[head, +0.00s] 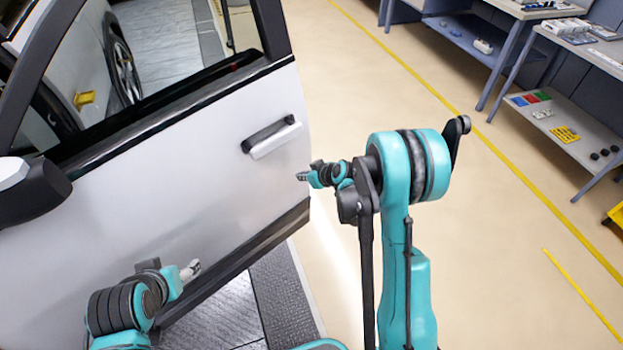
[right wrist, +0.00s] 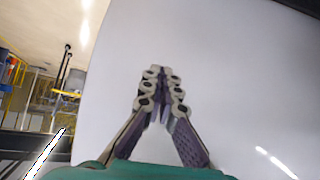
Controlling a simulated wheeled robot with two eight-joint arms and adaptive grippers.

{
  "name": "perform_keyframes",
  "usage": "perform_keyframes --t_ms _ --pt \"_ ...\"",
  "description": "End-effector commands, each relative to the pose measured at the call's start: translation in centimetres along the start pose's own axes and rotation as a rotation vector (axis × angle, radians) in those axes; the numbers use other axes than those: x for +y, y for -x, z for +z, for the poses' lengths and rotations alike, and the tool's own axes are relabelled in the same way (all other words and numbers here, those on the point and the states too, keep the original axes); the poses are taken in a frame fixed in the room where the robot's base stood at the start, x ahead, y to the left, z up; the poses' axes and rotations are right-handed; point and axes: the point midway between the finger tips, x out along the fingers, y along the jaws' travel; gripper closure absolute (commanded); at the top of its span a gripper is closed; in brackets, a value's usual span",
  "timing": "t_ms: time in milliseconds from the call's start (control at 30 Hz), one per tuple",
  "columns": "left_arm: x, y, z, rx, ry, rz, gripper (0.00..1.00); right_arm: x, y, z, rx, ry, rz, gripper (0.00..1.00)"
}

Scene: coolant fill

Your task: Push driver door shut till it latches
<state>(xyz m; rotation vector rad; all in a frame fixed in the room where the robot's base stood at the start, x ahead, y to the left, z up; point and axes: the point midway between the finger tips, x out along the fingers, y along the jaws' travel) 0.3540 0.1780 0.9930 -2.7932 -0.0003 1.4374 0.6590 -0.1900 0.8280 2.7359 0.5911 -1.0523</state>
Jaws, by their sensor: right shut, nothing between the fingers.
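The silver-white driver door (head: 215,165) stands open across the left of the head view, with its handle (head: 271,137) near its rear edge. My right gripper (head: 302,176) is at the door's rear edge, below and right of the handle. In the right wrist view the right gripper (right wrist: 160,72) is shut and empty, its fingertips pointing at the pale door panel (right wrist: 240,75). I cannot tell whether they touch it. My left gripper (head: 191,270) is low in front of the door's lower panel; its jaws are too small to read. The latch is not visible.
A side mirror (head: 30,190) sticks out at the left. Through the window a car wheel (head: 123,70) and a yellow item (head: 84,98) show. Grey metal plates (head: 285,295) lie under the door. Workbenches (head: 575,120) stand at the right; the floor between is clear.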

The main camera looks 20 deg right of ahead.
Motion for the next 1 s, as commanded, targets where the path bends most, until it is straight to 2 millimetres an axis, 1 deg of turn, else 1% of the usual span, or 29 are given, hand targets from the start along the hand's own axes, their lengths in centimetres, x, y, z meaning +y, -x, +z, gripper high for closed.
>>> perform_keyframes --t_ms 33,133,300,467,833,1000 --pt "0.0 -0.5 0.3 0.0 0.0 0.0 0.37 -0.1 -1.3 0.2 0.0 0.002 -0.001 1.0" --pt "0.0 -0.8 0.6 0.0 0.0 0.0 0.37 -0.1 -2.3 -1.1 0.001 0.001 -0.001 1.0" --pt "0.0 -1.1 0.8 0.0 0.0 0.0 0.37 -0.1 -3.5 -2.3 0.0 0.001 -0.001 1.0" --pt "0.0 -1.1 0.8 0.0 0.0 0.0 0.37 0.0 -3.8 -2.7 0.0 0.0 0.0 1.0" --pt "0.0 -1.1 0.8 0.0 0.0 0.0 0.37 0.0 -3.9 -2.8 0.0 0.001 -0.001 1.0" --pt "0.0 -1.1 0.8 0.0 0.0 0.0 0.37 0.3 -4.5 -3.3 0.001 0.008 -0.008 1.0"
